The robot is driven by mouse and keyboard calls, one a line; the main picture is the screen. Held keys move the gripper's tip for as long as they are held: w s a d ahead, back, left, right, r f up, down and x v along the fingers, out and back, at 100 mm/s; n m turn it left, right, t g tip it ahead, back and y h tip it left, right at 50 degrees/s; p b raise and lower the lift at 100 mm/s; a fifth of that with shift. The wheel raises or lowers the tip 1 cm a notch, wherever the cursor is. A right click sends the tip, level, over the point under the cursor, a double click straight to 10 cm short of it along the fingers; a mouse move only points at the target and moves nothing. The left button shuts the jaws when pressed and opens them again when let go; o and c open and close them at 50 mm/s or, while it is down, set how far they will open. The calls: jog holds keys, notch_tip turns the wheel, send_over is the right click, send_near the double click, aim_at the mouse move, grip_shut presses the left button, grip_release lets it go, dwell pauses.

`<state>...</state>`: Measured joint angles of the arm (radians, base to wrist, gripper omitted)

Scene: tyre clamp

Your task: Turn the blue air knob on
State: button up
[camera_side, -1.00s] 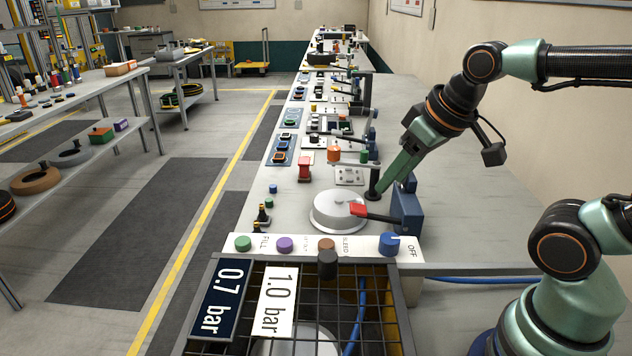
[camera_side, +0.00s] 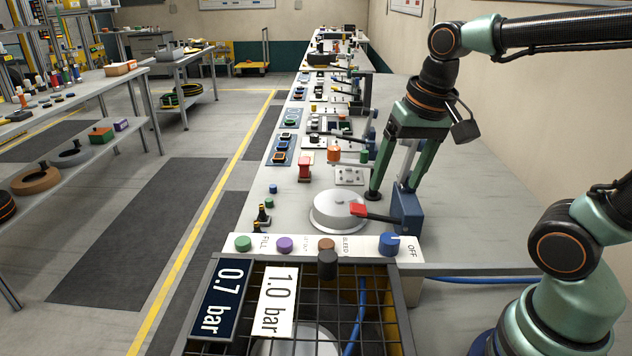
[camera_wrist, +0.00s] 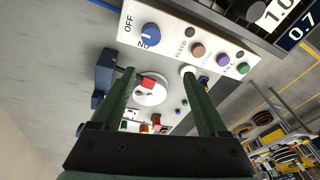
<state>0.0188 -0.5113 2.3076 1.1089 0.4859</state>
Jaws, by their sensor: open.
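The blue air knob (camera_side: 389,244) sits at the right end of the white control panel in the side view, beside the word OFF. A light mark shows on its top, but its exact direction is hard to tell. In the wrist view the blue knob (camera_wrist: 150,34) is near the top, between OFF and a partly covered second label. My gripper (camera_side: 391,192) points down, open and empty, behind the panel near the clamp's blue block. In the wrist view my gripper's fingers (camera_wrist: 158,72) are spread apart, with the knob beyond their tips.
A round metal disc (camera_side: 336,209) with a red-tipped lever (camera_side: 358,209) and blue block (camera_side: 407,212) stands behind the panel. Green (camera_side: 243,243), purple (camera_side: 285,244) and brown (camera_side: 326,245) buttons line the panel. A wire cage (camera_side: 380,320) stands in front.

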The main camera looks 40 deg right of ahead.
aim_at(390, 237)
jog(key=f+m+g, duration=0.1)
jog(key=f, duration=0.3)
jog(key=f+m+g, duration=0.1)
jog(key=f+m, duration=0.1)
jog(key=f, duration=0.2)
jog(key=f+m, duration=0.2)
jog(key=f, duration=0.2)
jog(key=shift+d+f+g, duration=0.15)
jog(key=shift+d+g, duration=0.15)
jog(key=shift+g, duration=0.1)
jog(key=shift+w, duration=0.1)
grip_shut()
